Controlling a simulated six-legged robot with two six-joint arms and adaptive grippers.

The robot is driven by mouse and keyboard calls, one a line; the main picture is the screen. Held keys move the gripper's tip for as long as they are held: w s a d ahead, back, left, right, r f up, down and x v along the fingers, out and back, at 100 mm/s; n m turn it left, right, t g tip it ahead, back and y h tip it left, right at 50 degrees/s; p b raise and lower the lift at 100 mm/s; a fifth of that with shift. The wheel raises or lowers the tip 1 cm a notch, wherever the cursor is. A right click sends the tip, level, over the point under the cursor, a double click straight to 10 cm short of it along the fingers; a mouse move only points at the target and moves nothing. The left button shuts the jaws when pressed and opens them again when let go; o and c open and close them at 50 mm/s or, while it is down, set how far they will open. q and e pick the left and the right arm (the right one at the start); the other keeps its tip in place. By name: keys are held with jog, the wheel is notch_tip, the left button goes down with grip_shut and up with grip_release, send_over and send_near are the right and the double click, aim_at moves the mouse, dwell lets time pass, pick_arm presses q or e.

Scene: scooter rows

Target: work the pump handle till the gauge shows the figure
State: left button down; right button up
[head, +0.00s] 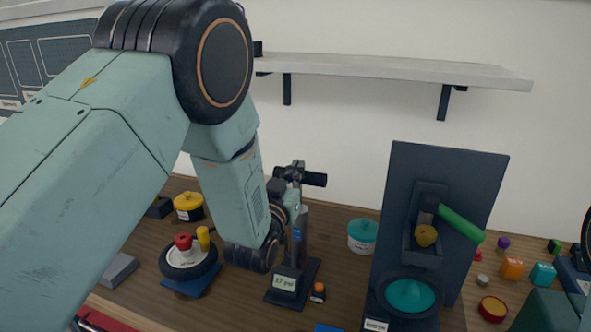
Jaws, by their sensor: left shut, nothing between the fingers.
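The pump (299,235) stands on the table in the middle of the head view, with a dark base and grey upright barrel. Its black crossbar handle (314,179) is at the top. The gauge (285,284) is a small pale display on the base; it reads in psi, but its digits are too small to read surely. My left gripper (291,195) is shut and empty, close beside the upper barrel just below the handle. I cannot tell whether it touches the pump. My left arm hides part of the pump's left side. My right gripper is not in view.
A wheel on a blue stand (189,264) is left of the pump. A small orange-topped item (318,291) stands close at its right. A teal-lidded pot (362,235) and a tall dark panel with a green lever (459,224) stand further right. A shelf (400,70) hangs above.

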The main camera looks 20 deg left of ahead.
pick_arm(q)
notch_tip(320, 180, down, 7)
jog(key=b, duration=0.4)
jog(key=shift+s+r, duration=0.1)
jog(key=shift+r, duration=0.1)
jog(key=r+p, duration=0.1)
jog(key=r, duration=0.1)
jog(key=w+r+p, duration=0.1)
jog(key=r, duration=0.1)
jog(key=shift+r+p, duration=0.3)
jog(key=shift+p, duration=0.1)
jog(key=s+f+b, duration=0.1)
jog(key=s+b, duration=0.1)
jog(key=s, duration=0.8)
jog(key=shift+f, duration=0.3)
jog(key=shift+w+a+f, duration=0.1)
jog(key=shift+a, duration=0.05)
